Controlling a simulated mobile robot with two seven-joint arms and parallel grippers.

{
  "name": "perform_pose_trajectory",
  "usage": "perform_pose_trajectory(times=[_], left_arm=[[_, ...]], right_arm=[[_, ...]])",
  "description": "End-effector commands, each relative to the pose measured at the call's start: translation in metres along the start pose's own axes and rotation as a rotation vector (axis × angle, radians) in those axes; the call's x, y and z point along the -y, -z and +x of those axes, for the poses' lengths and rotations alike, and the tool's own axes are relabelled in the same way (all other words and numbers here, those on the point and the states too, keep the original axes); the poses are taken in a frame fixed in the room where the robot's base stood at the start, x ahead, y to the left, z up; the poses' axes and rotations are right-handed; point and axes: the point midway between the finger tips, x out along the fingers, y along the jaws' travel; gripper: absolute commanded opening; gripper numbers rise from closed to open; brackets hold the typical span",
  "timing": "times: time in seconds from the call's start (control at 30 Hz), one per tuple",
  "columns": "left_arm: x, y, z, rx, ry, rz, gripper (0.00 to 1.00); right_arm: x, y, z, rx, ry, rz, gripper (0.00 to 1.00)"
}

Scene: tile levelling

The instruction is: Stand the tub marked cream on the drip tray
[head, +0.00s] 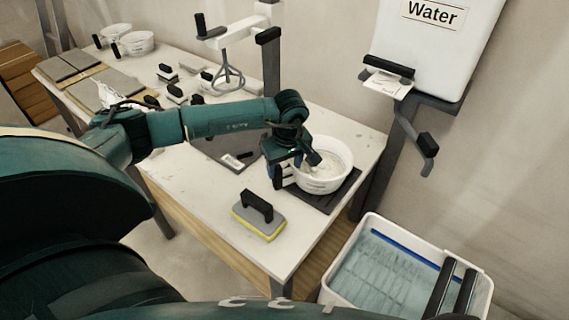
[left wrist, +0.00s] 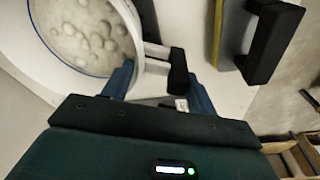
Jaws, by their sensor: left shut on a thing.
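A white round tub (head: 341,180) with pale lumpy contents is at the front right of the table. No marking on it is legible. My left gripper (head: 291,168) is shut on the tub's side handle; in the left wrist view the dark handle (left wrist: 178,72) shows between the blue fingers, with the tub (left wrist: 128,22) at upper left. A dark flat tray (head: 324,201), which looks like the drip tray, lies directly under the tub in the head view. I cannot tell whether the tub's base touches it. My right gripper is not in view.
A yellow-edged float with a black handle (head: 258,214) lies left of the tray. A grey slab (head: 212,150) lies behind my left wrist. A mixing stand (head: 271,65) and several small tools stand farther back. A water bucket (head: 375,275) is off the table's right end.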

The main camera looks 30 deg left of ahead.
Motion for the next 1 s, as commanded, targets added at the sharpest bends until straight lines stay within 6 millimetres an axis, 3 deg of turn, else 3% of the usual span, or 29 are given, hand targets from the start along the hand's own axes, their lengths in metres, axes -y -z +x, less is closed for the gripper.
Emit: perform_pose_trajectory(times=[0.07,0.1,0.3,0.37,0.67,0.77,1.0], left_arm=[[0.000,0.000,-0.001,-0.001,0.000,0.000,0.04],[0.002,-0.001,0.002,0.001,0.007,0.001,0.59],[0.002,-0.001,0.001,0.001,0.007,0.001,0.75],[0.002,0.000,0.001,0.001,0.006,0.001,0.80],[0.001,0.000,-0.003,0.000,0.004,0.000,0.80],[0.000,0.000,-0.014,-0.001,0.000,0.001,0.80],[-0.001,0.000,-0.063,-0.003,-0.002,0.001,0.80]], right_arm=[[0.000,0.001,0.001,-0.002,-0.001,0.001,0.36],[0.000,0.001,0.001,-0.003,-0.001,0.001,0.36],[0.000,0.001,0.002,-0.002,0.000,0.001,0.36],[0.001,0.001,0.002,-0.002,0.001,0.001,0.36],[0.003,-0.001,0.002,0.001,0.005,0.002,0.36],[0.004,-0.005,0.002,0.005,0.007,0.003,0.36],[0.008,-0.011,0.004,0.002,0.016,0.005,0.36]])
